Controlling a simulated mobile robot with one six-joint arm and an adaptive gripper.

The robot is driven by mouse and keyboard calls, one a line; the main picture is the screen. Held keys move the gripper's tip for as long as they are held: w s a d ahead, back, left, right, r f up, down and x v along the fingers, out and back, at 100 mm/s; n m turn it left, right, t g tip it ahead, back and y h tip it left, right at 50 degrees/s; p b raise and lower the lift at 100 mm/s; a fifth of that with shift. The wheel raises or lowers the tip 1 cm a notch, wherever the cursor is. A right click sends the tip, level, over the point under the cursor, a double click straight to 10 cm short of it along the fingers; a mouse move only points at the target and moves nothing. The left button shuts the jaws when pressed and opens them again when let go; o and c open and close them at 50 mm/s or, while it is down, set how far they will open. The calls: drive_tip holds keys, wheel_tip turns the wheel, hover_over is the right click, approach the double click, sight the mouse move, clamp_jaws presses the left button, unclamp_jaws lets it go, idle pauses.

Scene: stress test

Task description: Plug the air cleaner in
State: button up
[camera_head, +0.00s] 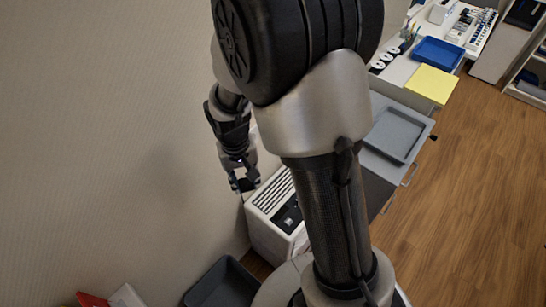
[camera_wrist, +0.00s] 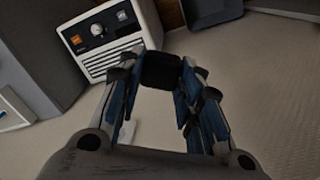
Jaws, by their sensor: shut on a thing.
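The air cleaner (camera_head: 266,232) is a white box with dark vent slots on top, standing by the wall under my arm. In the wrist view its white front (camera_wrist: 108,32) shows a round knob, an orange square and vent slots. My gripper (camera_head: 243,181) is beside the wall, just above the air cleaner's left corner. In the wrist view my gripper is shut on a black block (camera_wrist: 161,71), which looks like the plug. Its prongs and cord cannot be made out. A small pale piece (camera_wrist: 127,131) shows between the fingers; I cannot tell whether it is a socket.
The beige wall (camera_head: 110,130) fills the left side. A dark bin (camera_head: 224,284) stands on the floor near the front, with a red object (camera_head: 92,299) to its left. A grey tray (camera_head: 394,134) lies on a cabinet to the right. Wooden floor (camera_head: 460,210) at right is clear.

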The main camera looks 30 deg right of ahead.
drive_tip(key=s+a+f+m+g+y+b, duration=0.1)
drive_tip(key=s+a+f+m+g, duration=0.15)
drive_tip(key=m, duration=0.65)
drive_tip(key=s+a+f+m+g+y+b, duration=0.1)
drive_tip(key=s+a+f+m+g, duration=0.2)
drive_tip(key=m, duration=0.7)
drive_tip(key=w+d+m+t+y+b, duration=0.1)
drive_tip(key=w+d+m+t+y, duration=0.2)
drive_tip(key=w+m+t+y, duration=0.5)
drive_tip(key=w+d+m+t+y+b, duration=0.1)
drive_tip(key=w+d+m+t+y, duration=0.3)
drive_tip(key=m, duration=0.9)
drive_tip(key=w+d+f+m+t+h+b, duration=0.1)
drive_tip(key=w+d+f+m+t+h, duration=0.1)
drive_tip(key=d+m+t+h, duration=0.4)
drive_tip(key=d+m+t, duration=0.1)
drive_tip(key=d+t, duration=0.3)
drive_tip(key=d, duration=0.1)
drive_tip(key=shift+w+d+f+h, duration=0.15)
drive_tip(key=shift+d+f+h, duration=0.15)
drive_tip(key=shift+d+f, duration=0.1)
drive_tip(key=shift+w+a, duration=0.1)
